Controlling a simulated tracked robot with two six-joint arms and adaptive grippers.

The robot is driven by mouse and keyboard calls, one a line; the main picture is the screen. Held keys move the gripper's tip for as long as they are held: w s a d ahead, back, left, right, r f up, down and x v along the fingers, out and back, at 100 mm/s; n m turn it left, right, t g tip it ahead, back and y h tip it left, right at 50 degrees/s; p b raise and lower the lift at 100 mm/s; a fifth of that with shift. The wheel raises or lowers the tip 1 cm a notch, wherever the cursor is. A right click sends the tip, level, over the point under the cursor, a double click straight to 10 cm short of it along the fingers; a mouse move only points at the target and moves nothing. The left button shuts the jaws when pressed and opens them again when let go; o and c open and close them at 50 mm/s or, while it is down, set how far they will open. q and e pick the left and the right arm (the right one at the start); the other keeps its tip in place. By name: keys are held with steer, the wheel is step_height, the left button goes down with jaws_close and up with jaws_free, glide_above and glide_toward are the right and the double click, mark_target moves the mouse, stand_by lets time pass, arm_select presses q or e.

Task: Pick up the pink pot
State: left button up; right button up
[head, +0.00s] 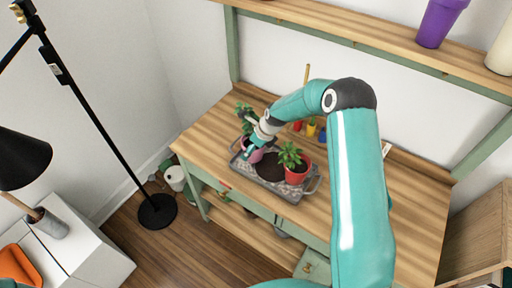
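The pink pot (255,155) with a green plant stands at the left end of a grey metal tray (292,196) on the wooden potting bench (212,128). My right arm reaches in from the lower right. My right gripper (250,149) is at the pink pot and overlaps it in the picture. The gripper partly hides the pot, and I cannot tell whether the fingers touch it or are closed. My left gripper is not in view.
A red pot (297,177) with a plant stands at the tray's right, beside dark soil (269,167). Small coloured items (311,129) stand behind the tray. A shelf above holds a purple pot (438,22). A black floor lamp (157,211) stands left. The bench's left end is clear.

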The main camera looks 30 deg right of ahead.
steer(key=shift+f, duration=0.25)
steer(key=c, duration=0.9)
steer(key=shift+r, duration=0.1)
steer(key=shift+c, duration=1.2)
steer(key=shift+w+r, duration=0.1)
